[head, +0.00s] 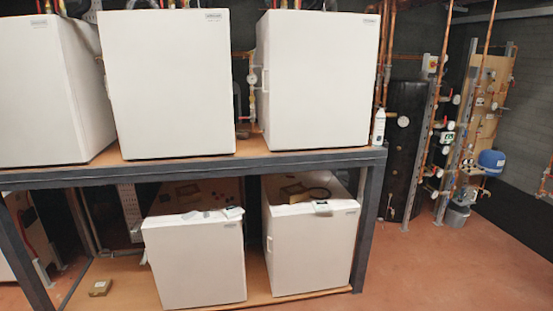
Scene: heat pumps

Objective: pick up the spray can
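The spray can (379,127) is a slim white can standing upright near the right end of the upper shelf (300,160). It stands just to the right of the upper right white heat pump unit (318,80). Neither of my grippers shows in the head view.
More large white units fill the upper shelf (170,85), and two smaller-looking ones (195,262) (313,248) stand below. A dark metal post (368,225) supports the shelf's right end. Pipes with gauges and a blue vessel (491,161) stand at the right. The reddish floor (440,270) there is clear.

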